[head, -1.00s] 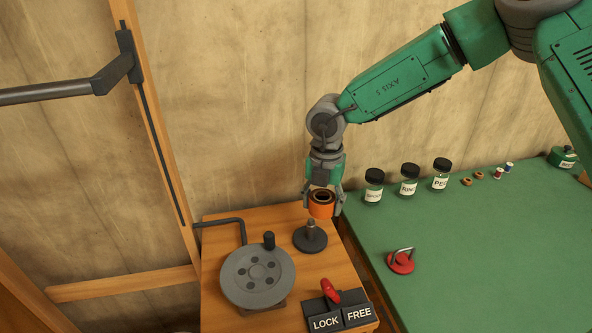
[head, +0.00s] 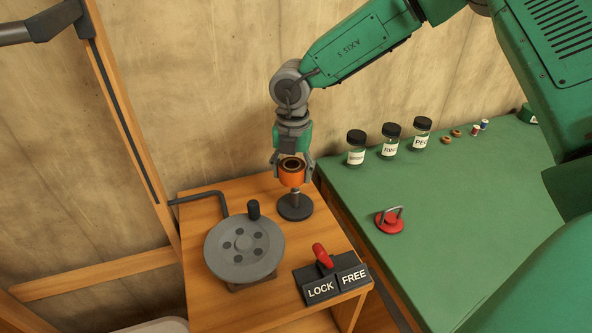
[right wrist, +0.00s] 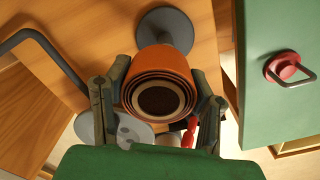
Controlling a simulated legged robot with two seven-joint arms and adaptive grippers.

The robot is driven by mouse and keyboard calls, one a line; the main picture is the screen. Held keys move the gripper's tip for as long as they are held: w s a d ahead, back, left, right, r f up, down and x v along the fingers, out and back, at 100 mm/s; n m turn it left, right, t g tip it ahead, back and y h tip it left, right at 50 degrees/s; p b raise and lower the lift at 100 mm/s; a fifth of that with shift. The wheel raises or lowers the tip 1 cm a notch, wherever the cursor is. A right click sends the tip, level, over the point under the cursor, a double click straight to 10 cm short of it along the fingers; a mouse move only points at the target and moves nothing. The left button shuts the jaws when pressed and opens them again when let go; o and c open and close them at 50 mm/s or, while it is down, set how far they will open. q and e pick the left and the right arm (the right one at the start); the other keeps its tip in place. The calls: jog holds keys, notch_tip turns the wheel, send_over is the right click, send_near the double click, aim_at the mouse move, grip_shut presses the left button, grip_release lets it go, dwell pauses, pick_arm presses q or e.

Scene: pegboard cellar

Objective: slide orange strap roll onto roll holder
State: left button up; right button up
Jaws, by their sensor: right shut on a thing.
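The orange strap roll (head: 291,178) is held upright in my right gripper (head: 292,174). The fingers are shut on its two sides; the wrist view also shows the roll (right wrist: 160,80) between both fingers, with its dark core opening facing the camera. The roll holder (head: 295,208), a dark round base with a short grey post, stands on the wooden bench directly below the roll. The post shows just under the roll; I cannot tell whether its tip is inside the core. In the wrist view the holder's base (right wrist: 165,28) shows beyond the roll. My left gripper is not in view.
A grey crank wheel (head: 244,248) with an upright knob and a LOCK/FREE switch (head: 331,278) with a red lever stand close by. Right, a green bench (head: 470,220) bears jars (head: 391,140) and a red padlock-like piece (head: 389,221). A bent dark rod (head: 200,196) is left.

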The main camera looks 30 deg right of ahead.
aim_at(293, 190)
jog(key=shift+a+f+b, duration=0.1)
jog(key=shift+f+b, duration=0.25)
jog(key=shift+f, duration=0.5)
jog(key=shift+d+f+b, duration=0.4)
jog(key=shift+d+f, duration=0.45)
jog(key=shift+f, duration=0.3)
jog(key=shift+d+f, duration=0.15)
jog(key=shift+f, duration=0.2)
jog(key=shift+c, duration=1.1)
jog(key=shift+s+f, duration=0.2)
jog(key=shift+f, duration=0.05)
jog(key=shift+c, duration=0.7)
jog(key=shift+a+f+b, duration=0.25)
jog(key=shift+a+b, duration=0.05)
jog(key=shift+w+a+f, duration=0.2)
jog(key=shift+w, duration=0.05)
jog(key=shift+a, duration=0.2)
jog(key=shift+d+r, duration=0.1)
jog(key=shift+d, duration=0.1)
jog(key=shift+d+f, duration=0.2)
jog(key=shift+d, duration=0.05)
jog(key=shift+a+f+b, duration=0.25)
jog(key=shift+f+b, duration=0.05)
jog(key=shift+f, duration=0.2)
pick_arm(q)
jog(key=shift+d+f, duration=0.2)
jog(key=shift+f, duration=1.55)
pick_arm(e)
jog(key=shift+d+f, duration=0.25)
jog(key=shift+f, duration=0.4)
